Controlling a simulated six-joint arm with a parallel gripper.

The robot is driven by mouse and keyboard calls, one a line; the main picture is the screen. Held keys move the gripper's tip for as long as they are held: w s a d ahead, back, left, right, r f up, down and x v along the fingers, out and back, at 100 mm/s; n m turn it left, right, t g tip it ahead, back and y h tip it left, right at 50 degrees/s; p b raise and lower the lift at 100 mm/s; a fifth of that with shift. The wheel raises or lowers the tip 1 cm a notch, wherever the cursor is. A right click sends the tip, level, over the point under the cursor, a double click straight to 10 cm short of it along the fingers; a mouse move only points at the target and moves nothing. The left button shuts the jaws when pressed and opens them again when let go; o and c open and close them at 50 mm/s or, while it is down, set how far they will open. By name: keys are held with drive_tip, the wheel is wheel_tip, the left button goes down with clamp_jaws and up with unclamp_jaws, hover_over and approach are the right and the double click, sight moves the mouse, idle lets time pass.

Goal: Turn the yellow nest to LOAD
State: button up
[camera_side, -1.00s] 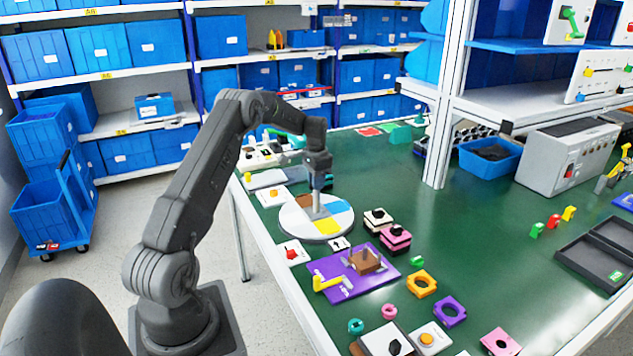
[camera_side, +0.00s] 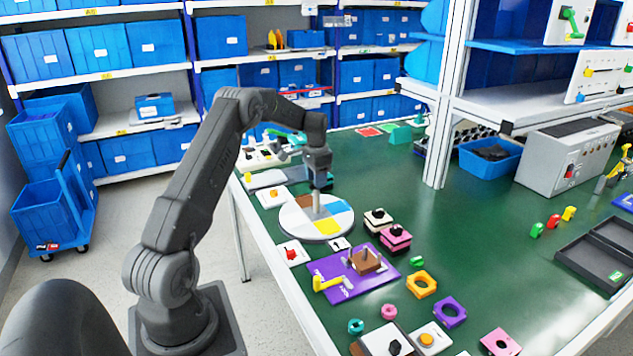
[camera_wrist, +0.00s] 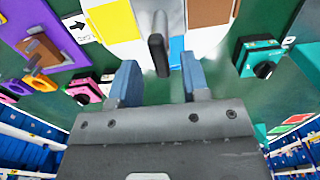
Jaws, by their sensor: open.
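The round white turntable (camera_side: 290,228) lies flat on the green bench with yellow, blue and brown patches. Its yellow nest (camera_side: 327,227) is at the near right side, close to a small card with a black arrow (camera_side: 340,244). In the wrist view the yellow nest (camera_wrist: 112,22) is at upper left, beside the arrow card (camera_wrist: 77,27). A grey upright handle (camera_side: 316,202) stands at the turntable's middle. My gripper (camera_side: 319,187) is above it. In the wrist view its blue fingers (camera_wrist: 157,80) are open, with the handle's dark end (camera_wrist: 157,50) between and beyond them. Any lettering is too small to read.
A purple plate with a brown block (camera_side: 340,284) lies nearer the camera. A white card with a red knob (camera_side: 292,252) is at the turntable's near left.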

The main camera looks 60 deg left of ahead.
wheel_tip(320, 180, up, 12)
drive_tip(key=shift+r, duration=0.25)
idle(0.4)
drive_tip(key=s+d+r+t+y, duration=0.1)
drive_tip(key=s+d+r, duration=0.35)
drive_tip(key=d, duration=0.85)
drive_tip(key=s+d+r+t, duration=0.1)
drive_tip(key=d+r+t, duration=0.1)
drive_tip(key=d+r, duration=0.75)
drive_tip(key=s+d+f+t, duration=0.1)
drive_tip(key=s+d+f, duration=0.1)
drive_tip(key=s+d, duration=0.3)
drive_tip(key=s+d+f, duration=0.3)
drive_tip(key=s+d, duration=0.3)
drive_tip(key=s, duration=0.1)
drive_tip(key=s+d+f+t+h, duration=0.1)
drive_tip(key=s+d+f, duration=0.2)
drive_tip(key=s+d, duration=0.3)
drive_tip(key=shift+d+t, duration=0.2)
drive_tip(key=shift+t, duration=0.1)
